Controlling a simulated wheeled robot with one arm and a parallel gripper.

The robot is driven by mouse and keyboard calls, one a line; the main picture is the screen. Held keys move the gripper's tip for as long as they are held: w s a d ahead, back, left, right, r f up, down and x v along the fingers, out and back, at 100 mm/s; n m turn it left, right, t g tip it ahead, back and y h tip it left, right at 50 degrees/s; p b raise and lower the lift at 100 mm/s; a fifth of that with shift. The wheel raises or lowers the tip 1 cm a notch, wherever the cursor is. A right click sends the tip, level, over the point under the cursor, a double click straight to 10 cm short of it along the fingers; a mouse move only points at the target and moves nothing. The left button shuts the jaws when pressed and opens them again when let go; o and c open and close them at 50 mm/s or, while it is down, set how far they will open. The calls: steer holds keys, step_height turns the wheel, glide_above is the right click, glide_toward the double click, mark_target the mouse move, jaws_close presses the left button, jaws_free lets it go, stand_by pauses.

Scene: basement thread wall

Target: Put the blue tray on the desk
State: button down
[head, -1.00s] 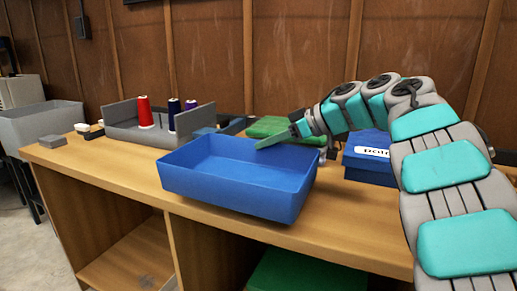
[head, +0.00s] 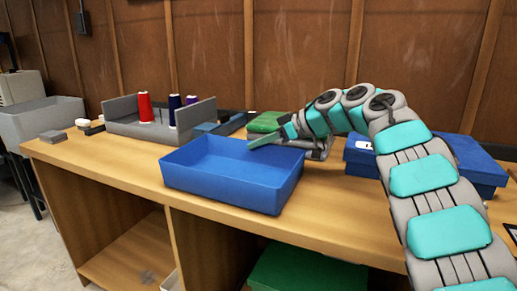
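The blue tray (head: 228,190) is in the middle of the head view. It is open-topped, looks empty and sits level on the wooden desk (head: 345,225), close to the front edge. My gripper (head: 268,140) is at the tray's far right rim. One finger reaches over the rim above the inside of the tray. The other finger is not clearly seen, so I cannot tell whether the fingers grip the rim.
A grey rack (head: 140,131) with red (head: 145,107) and purple spools stands left of the tray. A green box (head: 265,122) is behind it. A blue lidded box (head: 470,163) is at right, partly behind my arm. Small grey blocks (head: 53,136) lie at far left.

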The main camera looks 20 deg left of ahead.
steer(key=shift+f, duration=0.1)
steer(key=c, duration=1)
jaws_free()
steer(key=shift+f, duration=0.1)
steer(key=shift+c, duration=0.2)
steer(key=p+v, duration=0.1)
steer(key=v, duration=1.1)
steer(key=shift+p, duration=0.35)
